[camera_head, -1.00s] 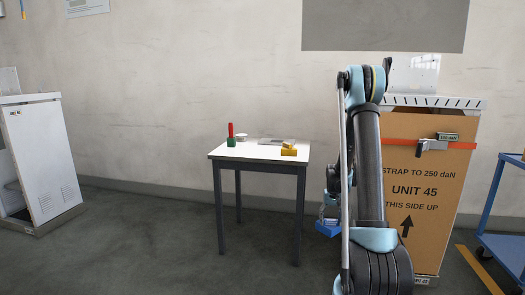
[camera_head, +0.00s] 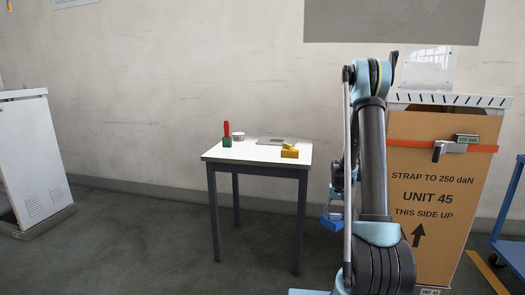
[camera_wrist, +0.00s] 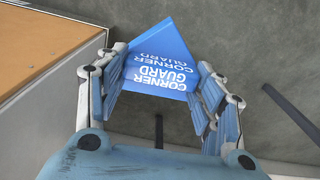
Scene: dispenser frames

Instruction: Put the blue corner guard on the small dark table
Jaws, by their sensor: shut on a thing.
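The blue corner guard (camera_wrist: 163,58), printed with white "CORNER GUARD" lettering, is held between the two fingers of my gripper (camera_wrist: 157,88) in the wrist view. In the head view the guard (camera_head: 332,224) shows as a small blue piece low beside my arm, in the air to the right of the small table. My gripper is shut on it there, partly hidden behind my arm. The small table (camera_head: 222,156) has a pale top and dark legs and stands left of my arm against the wall.
On the table are a green block with a red upright piece (camera_head: 227,136), a white round container (camera_head: 239,136), a grey flat plate (camera_head: 277,141) and a yellow object (camera_head: 289,151). A large carton (camera_head: 430,200) stands right; a white cabinet (camera_head: 35,160) is at far left.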

